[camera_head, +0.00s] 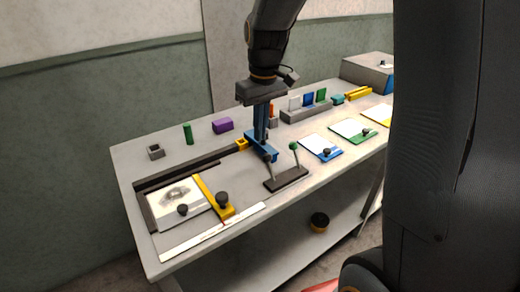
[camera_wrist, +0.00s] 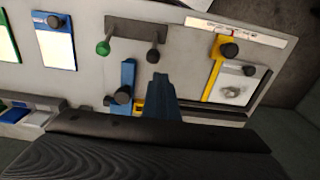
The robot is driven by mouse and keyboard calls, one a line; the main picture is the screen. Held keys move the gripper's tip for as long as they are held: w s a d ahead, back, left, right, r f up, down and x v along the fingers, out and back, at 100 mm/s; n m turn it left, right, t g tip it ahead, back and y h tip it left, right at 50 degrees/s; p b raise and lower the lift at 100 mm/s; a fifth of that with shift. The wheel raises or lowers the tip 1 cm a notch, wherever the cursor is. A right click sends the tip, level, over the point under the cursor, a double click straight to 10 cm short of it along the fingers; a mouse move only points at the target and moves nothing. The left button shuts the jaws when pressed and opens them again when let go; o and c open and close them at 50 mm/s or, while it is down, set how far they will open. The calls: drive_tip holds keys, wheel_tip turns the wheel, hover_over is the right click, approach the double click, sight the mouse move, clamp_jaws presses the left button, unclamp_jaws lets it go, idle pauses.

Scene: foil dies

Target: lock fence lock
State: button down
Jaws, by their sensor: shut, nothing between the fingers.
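A yellow fence bar (camera_head: 210,190) with a black knob (camera_head: 222,197) lies across a dark-framed bed at the table's front left. The bar (camera_wrist: 213,80) and its knob (camera_wrist: 229,50) also show in the wrist view. A pale plate (camera_head: 170,196) with a dark mark and its own knob lies beside the bar. My gripper (camera_head: 262,138) points down with its blue fingers together, empty, over the table behind the two-lever block; the fingers (camera_wrist: 161,80) also show in the wrist view. A blue piece (camera_wrist: 128,75) with a black knob is beside them. Whether they touch it is unclear.
A dark block (camera_head: 287,179) carries a green-knobbed lever and a dark-knobbed lever. Cards with knobs, including a blue-edged one (camera_head: 318,146), lie to the right. A green cylinder (camera_head: 188,134) and purple block (camera_head: 222,125) stand behind. A white ruler strip (camera_head: 215,232) lies along the front edge.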

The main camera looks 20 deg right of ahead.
drive_tip(key=shift+n, duration=0.8)
drive_tip(key=w, duration=0.1)
drive_tip(key=w+r, duration=0.1)
drive_tip(key=w, duration=0.1)
drive_tip(key=w+r, duration=0.1)
drive_tip(key=w, duration=0.1)
drive_tip(key=shift+a, duration=0.35)
drive_tip(key=shift+f, duration=0.2)
drive_tip(key=p, duration=0.4)
hover_over(270, 168)
drive_tip(key=w+a, duration=0.2)
drive_tip(key=w, duration=0.3)
drive_tip(key=shift+f, duration=4.25)
drive_tip(key=shift+s+d, duration=0.2)
drive_tip(key=shift+s, duration=0.05)
